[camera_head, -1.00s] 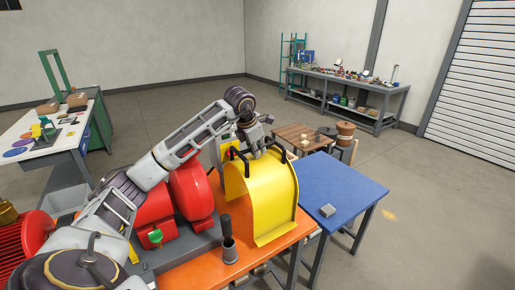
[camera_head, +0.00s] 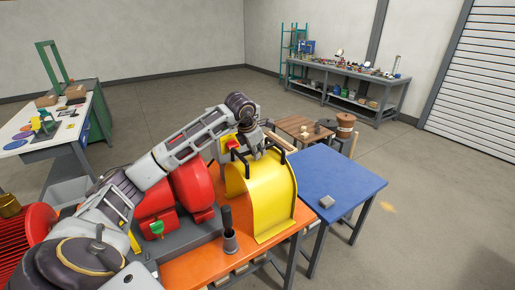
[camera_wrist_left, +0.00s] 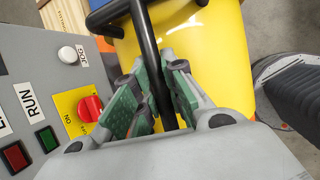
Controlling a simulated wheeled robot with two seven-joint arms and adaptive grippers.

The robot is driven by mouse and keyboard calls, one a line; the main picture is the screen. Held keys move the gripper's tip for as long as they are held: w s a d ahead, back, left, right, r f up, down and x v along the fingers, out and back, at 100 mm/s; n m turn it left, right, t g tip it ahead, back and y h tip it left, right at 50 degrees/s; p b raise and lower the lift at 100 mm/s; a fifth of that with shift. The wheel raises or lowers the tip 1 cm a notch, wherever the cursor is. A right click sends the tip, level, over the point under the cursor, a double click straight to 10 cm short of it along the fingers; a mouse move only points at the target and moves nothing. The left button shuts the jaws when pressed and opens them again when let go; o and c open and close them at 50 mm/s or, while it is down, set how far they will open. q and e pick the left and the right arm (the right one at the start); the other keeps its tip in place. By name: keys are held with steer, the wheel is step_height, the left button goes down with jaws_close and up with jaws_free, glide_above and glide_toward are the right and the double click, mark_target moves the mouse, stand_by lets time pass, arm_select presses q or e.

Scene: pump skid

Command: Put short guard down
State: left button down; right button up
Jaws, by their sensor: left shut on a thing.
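The short guard (camera_head: 276,205) is a yellow curved cover with two black bar handles on top. It is upright at the right end of the orange bench (camera_head: 190,270), beside the blue table (camera_head: 340,178). Whether its lower edge touches the bench I cannot tell. My left gripper (camera_head: 257,154) is above it, shut on one black handle. In the left wrist view the green-padded fingers (camera_wrist_left: 157,95) close around the handle bar (camera_wrist_left: 148,50), with the yellow guard (camera_wrist_left: 205,50) behind. My right gripper is not in view.
Red pump parts (camera_head: 192,190) stand left of the guard. A grey cup with a dark grip (camera_head: 230,240) stands in front. A control box with a red knob (camera_wrist_left: 90,108) is close beside my left gripper. The blue table holds only a small grey block (camera_head: 326,201).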

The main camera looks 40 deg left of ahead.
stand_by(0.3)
arm_select(q)
steer(key=c, duration=1.9)
jaws_free()
steer(key=shift+f, duration=0.1)
steer(key=o, duration=0.4)
steer(key=shift+s, duration=0.1)
steer(key=b+v, duration=0.1)
steer(key=v, duration=1.1)
